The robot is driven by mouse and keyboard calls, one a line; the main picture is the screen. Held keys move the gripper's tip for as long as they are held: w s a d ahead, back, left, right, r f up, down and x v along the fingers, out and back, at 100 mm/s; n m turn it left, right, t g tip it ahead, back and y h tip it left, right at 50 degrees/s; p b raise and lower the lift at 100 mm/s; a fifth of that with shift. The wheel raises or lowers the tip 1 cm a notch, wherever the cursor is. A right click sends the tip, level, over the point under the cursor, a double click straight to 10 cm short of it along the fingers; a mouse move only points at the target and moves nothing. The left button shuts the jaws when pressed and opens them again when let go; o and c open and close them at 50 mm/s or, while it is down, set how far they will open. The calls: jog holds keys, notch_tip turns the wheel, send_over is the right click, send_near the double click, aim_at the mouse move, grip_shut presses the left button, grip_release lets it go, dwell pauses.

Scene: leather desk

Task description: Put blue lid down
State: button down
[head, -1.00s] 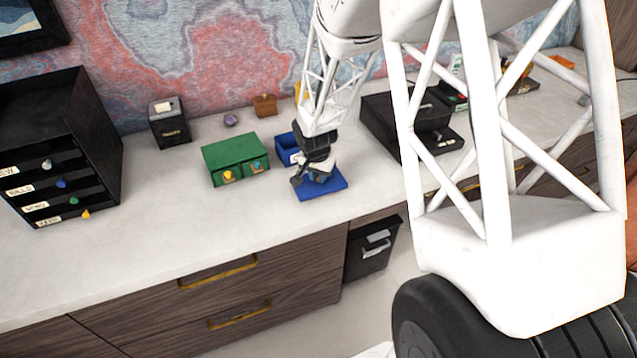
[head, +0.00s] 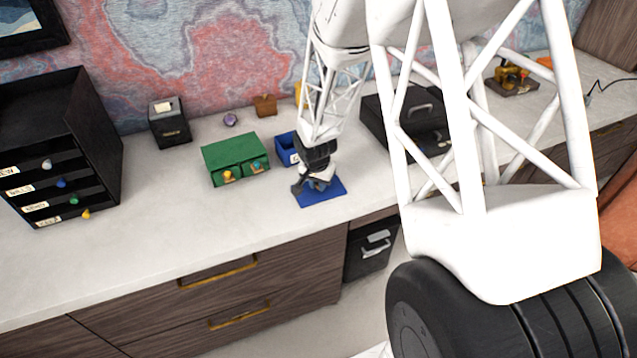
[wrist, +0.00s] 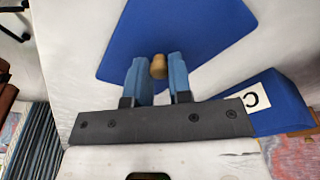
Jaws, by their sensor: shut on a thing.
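The blue lid (head: 331,190) is a flat blue plate near the front edge of the desk, and it fills the upper middle of the wrist view (wrist: 180,30). Its small wooden knob (wrist: 158,67) sits between the two blue fingers of my gripper (wrist: 157,75), which is shut on it. In the head view my gripper (head: 312,184) is over the lid and hides part of it. I cannot tell whether the lid touches the desk. The blue box (head: 286,148) stands just behind the lid; its labelled side shows at the right of the wrist view (wrist: 285,95).
A green two-drawer box (head: 232,152) stands left of the lid. A black case (head: 380,118) is to the right, partly behind my arm. A black drawer tower (head: 60,130) stands far left. The desk (head: 190,225) front left is clear.

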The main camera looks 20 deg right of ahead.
aim_at(316, 193)
jog(key=shift+f, duration=0.1)
jog(key=c, duration=1)
grip_release()
jog(key=shift+c, duration=0.2)
notch_tip(316, 193, up, 12)
jog(key=s+a, duration=0.1)
jog(key=shift+s, duration=0.15)
jog(key=shift+a, duration=0.15)
